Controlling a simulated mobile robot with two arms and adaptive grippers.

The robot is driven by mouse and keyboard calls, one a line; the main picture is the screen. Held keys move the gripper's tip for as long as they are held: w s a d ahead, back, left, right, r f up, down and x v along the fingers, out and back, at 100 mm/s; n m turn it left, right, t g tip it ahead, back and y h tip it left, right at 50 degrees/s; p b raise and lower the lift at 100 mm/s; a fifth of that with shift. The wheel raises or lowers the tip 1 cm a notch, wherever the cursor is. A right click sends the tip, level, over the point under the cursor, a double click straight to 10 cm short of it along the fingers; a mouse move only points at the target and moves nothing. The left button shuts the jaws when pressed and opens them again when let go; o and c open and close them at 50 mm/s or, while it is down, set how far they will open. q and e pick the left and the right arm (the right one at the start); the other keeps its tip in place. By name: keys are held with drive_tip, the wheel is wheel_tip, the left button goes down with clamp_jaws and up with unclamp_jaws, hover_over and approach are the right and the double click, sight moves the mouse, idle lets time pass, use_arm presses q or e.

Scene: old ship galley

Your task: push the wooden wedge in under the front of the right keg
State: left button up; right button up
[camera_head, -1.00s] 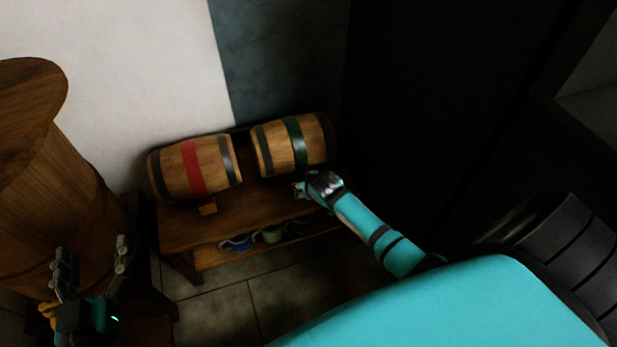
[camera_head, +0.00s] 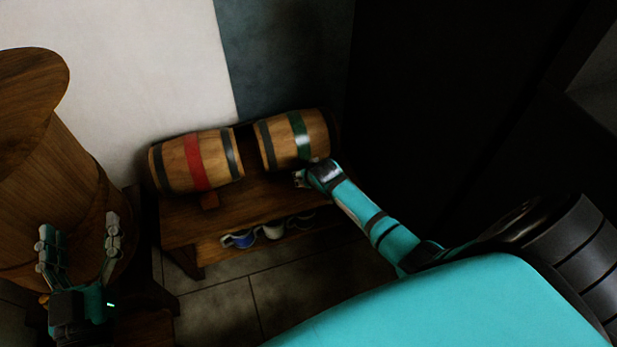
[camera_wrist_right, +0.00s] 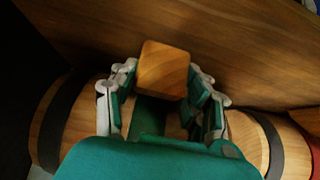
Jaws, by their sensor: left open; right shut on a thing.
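The right keg (camera_head: 283,151), with a green band and dark hoops, lies on its side on the wooden bench. My right gripper (camera_head: 299,179) is low at its front. In the right wrist view, my right gripper (camera_wrist_right: 163,88) is shut on the wooden wedge (camera_wrist_right: 164,68), a light block between its fingertips. The keg's wood (camera_wrist_right: 82,118) shows behind the gripper there. I cannot tell whether the wedge touches the keg; in the head view it is hidden or too small to make out. My left gripper (camera_head: 78,240) is open and empty, far from the kegs.
The left keg (camera_head: 172,168), with a red band, has a small wooden block (camera_head: 209,200) at its front. The bench (camera_head: 187,229) has mugs (camera_head: 241,239) on its lower shelf. A big wooden barrel (camera_head: 50,190) stands left, near my left gripper. A wall is behind the kegs.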

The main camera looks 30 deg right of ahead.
drive_tip(key=shift+w+d+b, duration=0.2)
drive_tip(key=shift+w+b, duration=0.15)
drive_tip(key=shift+w, duration=0.5)
drive_tip(key=o, duration=0.9)
use_arm(q)
drive_tip(key=r, duration=0.1)
drive_tip(key=r+t, duration=0.1)
drive_tip(key=r+t+h, duration=0.1)
drive_tip(key=shift+s+d+r, duration=0.2)
drive_tip(key=shift+s+r, duration=0.15)
use_arm(e)
drive_tip(key=shift+o, duration=0.2)
use_arm(q)
drive_tip(key=shift+a+f, duration=0.1)
drive_tip(key=shift+f, duration=0.15)
use_arm(e)
drive_tip(key=shift+c, duration=0.5)
use_arm(q)
drive_tip(key=shift+f+y, duration=0.1)
drive_tip(key=shift+y, duration=0.2)
